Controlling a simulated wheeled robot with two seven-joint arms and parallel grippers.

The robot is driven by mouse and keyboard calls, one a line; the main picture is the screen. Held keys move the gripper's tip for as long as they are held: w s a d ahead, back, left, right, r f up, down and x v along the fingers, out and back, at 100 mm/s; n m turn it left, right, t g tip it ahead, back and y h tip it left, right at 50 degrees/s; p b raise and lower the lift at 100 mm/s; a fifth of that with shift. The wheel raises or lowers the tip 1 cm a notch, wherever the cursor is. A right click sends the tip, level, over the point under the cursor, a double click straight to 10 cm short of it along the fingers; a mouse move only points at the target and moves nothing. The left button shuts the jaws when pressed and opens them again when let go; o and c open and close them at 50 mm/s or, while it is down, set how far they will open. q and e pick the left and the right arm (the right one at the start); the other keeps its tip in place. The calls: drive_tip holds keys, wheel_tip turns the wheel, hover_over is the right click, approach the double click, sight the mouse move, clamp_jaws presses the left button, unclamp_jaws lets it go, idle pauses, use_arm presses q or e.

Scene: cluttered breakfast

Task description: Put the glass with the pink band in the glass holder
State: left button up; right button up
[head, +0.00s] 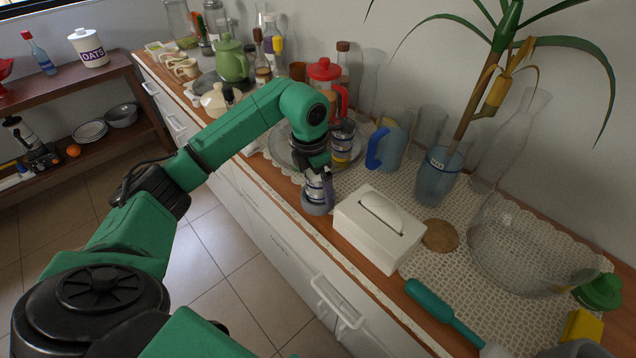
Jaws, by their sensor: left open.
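My left gripper (318,188) points down at the front edge of the counter, just left of the white tissue box. It is open. A grey, round-bottomed thing (317,208) shows right below it; I cannot tell whether this is a cup, a holder or part of the gripper. I cannot make out a glass with a pink band or a glass holder for certain; my left arm and gripper hide part of the counter. My right gripper is not in view.
The tissue box (378,228) stands close right of the gripper. Behind are a blue-handled pitcher (391,140), a red-lidded pot (325,72) and a glass plate (284,152). A potted plant (437,178), a glass bowl (520,250) and a teal-handled tool (430,300) lie further right.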

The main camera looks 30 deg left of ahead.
use_arm(q)
wheel_tip(320, 180, up, 12)
drive_tip(key=s, duration=0.1)
drive_tip(key=shift+a, duration=0.35)
drive_tip(key=shift+s, duration=0.1)
